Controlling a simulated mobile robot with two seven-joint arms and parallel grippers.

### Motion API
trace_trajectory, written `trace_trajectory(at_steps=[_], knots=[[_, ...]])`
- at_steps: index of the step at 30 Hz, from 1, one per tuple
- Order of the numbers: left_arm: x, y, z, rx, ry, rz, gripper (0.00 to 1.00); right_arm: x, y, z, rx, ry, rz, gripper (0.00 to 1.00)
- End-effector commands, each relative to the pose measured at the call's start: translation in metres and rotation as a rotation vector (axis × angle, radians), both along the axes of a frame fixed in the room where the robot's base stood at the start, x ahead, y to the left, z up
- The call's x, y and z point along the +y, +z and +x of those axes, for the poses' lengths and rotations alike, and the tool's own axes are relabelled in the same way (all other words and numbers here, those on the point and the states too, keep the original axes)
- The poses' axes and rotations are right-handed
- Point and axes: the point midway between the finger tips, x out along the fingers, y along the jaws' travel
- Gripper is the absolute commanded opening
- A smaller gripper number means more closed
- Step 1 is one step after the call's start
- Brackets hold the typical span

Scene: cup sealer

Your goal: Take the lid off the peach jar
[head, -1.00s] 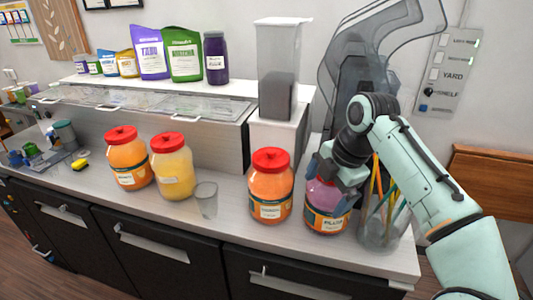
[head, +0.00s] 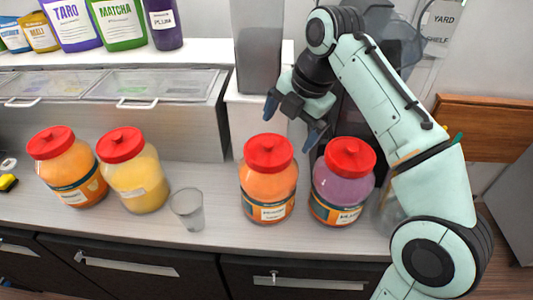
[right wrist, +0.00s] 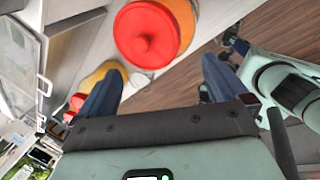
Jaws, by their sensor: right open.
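Two jars hold orange contents under red lids: one (head: 268,190) near the middle of the counter and one (head: 70,170) at the left. Their labels are too small to read, so I cannot tell which is peach. Both lids, the middle one (head: 269,150) and the left one (head: 50,141), sit on their jars. My right gripper (head: 290,122) is open and empty, just above and behind the middle jar's lid. In the right wrist view, a red lid (right wrist: 147,34) lies ahead of the open fingers, not between them. My left gripper is not seen.
A purple jar (head: 342,188) stands close right of the middle jar. A yellow jar (head: 137,175) and a clear cup (head: 188,210) stand to the left. A white stand with a clear container (head: 258,45) is behind. Counter between cup and middle jar is clear.

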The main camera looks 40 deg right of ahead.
Motion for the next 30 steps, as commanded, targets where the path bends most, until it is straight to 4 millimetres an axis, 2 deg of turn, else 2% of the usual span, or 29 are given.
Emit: trace_trajectory(at_steps=[1,3,11,18,22,29,30], knots=[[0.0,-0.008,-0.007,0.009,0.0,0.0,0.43,0.001,-0.014,0.002,0.006,0.001,0.0,1.0],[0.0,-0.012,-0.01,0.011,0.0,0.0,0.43,0.002,-0.024,0.005,0.004,0.0,0.0,1.0],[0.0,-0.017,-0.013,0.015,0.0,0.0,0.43,0.002,-0.04,0.012,0.001,-0.001,0.0,1.0],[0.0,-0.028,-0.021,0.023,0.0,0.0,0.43,0.001,-0.075,0.024,0.003,0.0,0.001,1.0],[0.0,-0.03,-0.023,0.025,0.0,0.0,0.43,0.002,-0.083,0.027,0.0,-0.001,0.001,1.0],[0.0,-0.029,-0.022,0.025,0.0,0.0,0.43,0.002,-0.083,0.028,-0.002,-0.001,0.002,1.0],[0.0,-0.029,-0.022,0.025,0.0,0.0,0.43,0.002,-0.083,0.028,-0.002,-0.001,0.002,0.87]])
